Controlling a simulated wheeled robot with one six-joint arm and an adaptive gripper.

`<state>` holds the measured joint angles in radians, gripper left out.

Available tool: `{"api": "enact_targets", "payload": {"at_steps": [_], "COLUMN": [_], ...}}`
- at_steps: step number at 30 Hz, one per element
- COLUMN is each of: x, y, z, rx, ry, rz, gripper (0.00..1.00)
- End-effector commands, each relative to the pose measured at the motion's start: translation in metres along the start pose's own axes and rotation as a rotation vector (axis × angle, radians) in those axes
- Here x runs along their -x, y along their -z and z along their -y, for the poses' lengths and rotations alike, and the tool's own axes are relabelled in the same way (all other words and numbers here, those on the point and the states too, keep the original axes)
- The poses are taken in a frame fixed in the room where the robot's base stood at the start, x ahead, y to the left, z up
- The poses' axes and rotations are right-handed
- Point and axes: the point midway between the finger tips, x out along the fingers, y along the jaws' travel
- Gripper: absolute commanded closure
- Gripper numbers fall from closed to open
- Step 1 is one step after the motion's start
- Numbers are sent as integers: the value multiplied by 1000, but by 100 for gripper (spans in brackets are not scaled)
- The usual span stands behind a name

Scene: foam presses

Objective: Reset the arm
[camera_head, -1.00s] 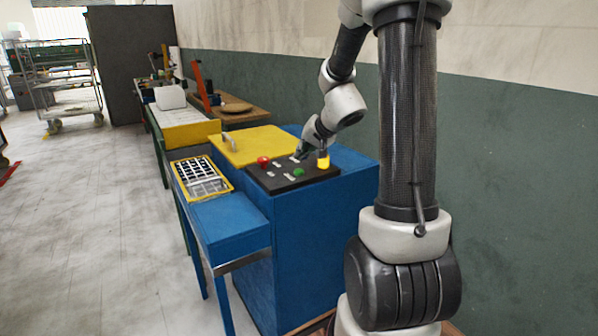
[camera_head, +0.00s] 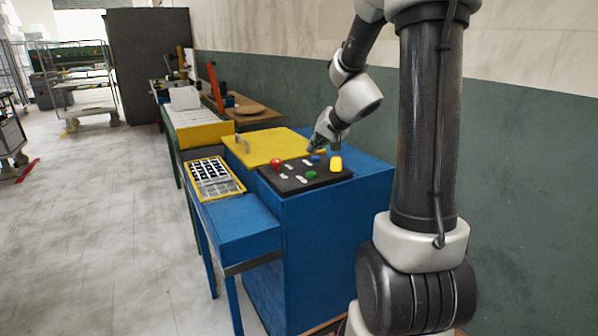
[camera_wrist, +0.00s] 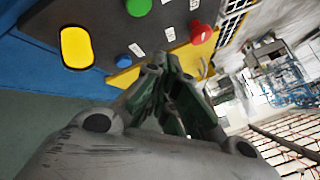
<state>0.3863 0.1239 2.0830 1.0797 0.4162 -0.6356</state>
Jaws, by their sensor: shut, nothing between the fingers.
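My gripper (camera_head: 311,149) is shut and empty, above the back edge of the black control panel (camera_head: 326,177) in the head view. The wrist view shows my gripper (camera_wrist: 165,72) with its fingers together. The panel carries a red button (camera_head: 276,164), a green button (camera_head: 311,175), a yellow button (camera_head: 336,164) and a blue button (camera_head: 316,158). In the wrist view the yellow button (camera_wrist: 76,47), blue button (camera_wrist: 123,61), red button (camera_wrist: 201,32) and green button (camera_wrist: 138,7) are apart from the fingers.
The panel sits on a blue press cabinet (camera_head: 330,230) with a yellow lid (camera_head: 262,146) behind. A yellow tray (camera_head: 239,184) lies on the blue side table (camera_head: 235,222). A green wall (camera_head: 520,200) stands at the right. Open floor (camera_head: 100,230) lies at the left.

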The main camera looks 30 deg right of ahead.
Motion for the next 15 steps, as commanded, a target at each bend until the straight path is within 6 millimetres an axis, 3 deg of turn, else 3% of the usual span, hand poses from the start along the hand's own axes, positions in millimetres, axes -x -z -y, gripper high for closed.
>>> {"api": "enact_targets", "payload": {"at_steps": [9,13,15], "x": [1,10,32], "y": [-6,-51,-79], "z": [2,-14,-21], "rx": [-57,-74,-47], "ry": [11,-16,-44], "rz": [31,193,284], "gripper": [100,100,100]}}
